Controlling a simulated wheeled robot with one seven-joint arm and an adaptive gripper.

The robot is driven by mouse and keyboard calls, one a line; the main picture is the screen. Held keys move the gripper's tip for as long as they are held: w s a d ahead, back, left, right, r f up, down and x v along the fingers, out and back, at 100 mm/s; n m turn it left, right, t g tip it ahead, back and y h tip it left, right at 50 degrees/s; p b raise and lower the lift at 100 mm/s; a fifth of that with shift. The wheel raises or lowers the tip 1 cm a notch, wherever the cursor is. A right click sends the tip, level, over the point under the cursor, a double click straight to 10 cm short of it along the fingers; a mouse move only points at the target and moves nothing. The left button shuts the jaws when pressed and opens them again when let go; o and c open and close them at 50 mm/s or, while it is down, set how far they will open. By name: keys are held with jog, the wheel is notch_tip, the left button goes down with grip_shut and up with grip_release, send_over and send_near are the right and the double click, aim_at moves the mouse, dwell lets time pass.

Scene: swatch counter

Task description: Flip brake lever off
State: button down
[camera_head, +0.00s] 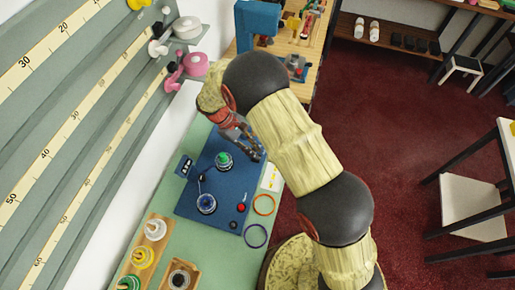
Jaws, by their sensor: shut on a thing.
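A blue panel (225,176) lies on the green counter, with a green-topped spool (223,160), a blue spool (206,204) and a red knob (241,207) on it. My gripper (259,155) reaches down from the upper left of my arm to the panel's upper right edge. Its fingers are shut there on a small part that seems to be the brake lever. That part is mostly hidden by the fingers, and its position cannot be told.
An orange ring (263,205), a purple ring (255,236) and a pale card (271,177) lie right of the panel. A wooden tray (139,263) of spools stands lower left. Pink tape holders (192,66) and a ruled wall board (70,120) border the left side.

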jog(key=shift+w+a+f+g+h, duration=0.15)
jog(key=shift+a+g+h, duration=0.15)
jog(key=shift+h, duration=0.4)
jog(key=shift+w+a+f+g+h, duration=0.1)
jog(key=shift+w+a+g+h, duration=0.1)
jog(key=shift+a+h, duration=0.35)
jog(key=shift+s+d, duration=0.1)
jog(key=c, duration=1.7)
grip_release()
jog(key=shift+h, duration=0.25)
notch_tip(320, 180, up, 10)
jog(key=shift+f, duration=0.1)
